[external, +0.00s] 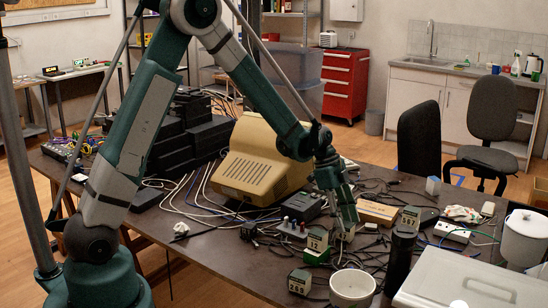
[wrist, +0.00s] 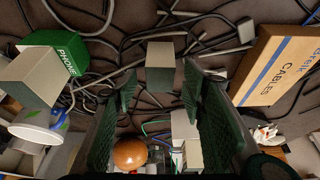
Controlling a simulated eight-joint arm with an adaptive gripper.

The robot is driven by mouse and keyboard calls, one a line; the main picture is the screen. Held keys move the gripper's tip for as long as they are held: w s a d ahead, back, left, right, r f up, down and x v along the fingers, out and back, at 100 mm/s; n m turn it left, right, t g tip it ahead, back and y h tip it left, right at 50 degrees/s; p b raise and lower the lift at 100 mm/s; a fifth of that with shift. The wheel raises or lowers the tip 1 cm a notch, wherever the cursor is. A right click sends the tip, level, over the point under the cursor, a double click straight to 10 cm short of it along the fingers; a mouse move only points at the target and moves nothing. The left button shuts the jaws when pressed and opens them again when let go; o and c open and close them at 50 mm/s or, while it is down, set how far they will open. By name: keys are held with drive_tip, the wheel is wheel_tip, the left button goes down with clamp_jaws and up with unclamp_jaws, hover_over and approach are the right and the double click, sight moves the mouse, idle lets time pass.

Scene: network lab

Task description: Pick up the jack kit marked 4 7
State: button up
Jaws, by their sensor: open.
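Several small dark blocks with pale number faces stand on the table. One (external: 410,217) is right of my gripper (external: 343,212), its marking too small to read surely. Another (external: 318,239), apparently marked 12, sits on a green box (external: 317,257). A third (external: 299,282) is nearer the front. In the wrist view a plain grey block (wrist: 160,68) lies between and beyond my open fingers (wrist: 160,95); no number shows on it. Nothing is held. I cannot tell which block is marked 4 7.
A cardboard CABLES box (wrist: 282,62) lies to the right, and a green PHONE box (wrist: 62,50) to the left. Loose dark cables surround the block. A white mug (external: 352,290), a black cylinder (external: 400,258) and a beige monitor (external: 258,160) crowd the table.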

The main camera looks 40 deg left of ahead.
drive_tip(key=shift+x, duration=0.9)
drive_tip(key=c, duration=1)
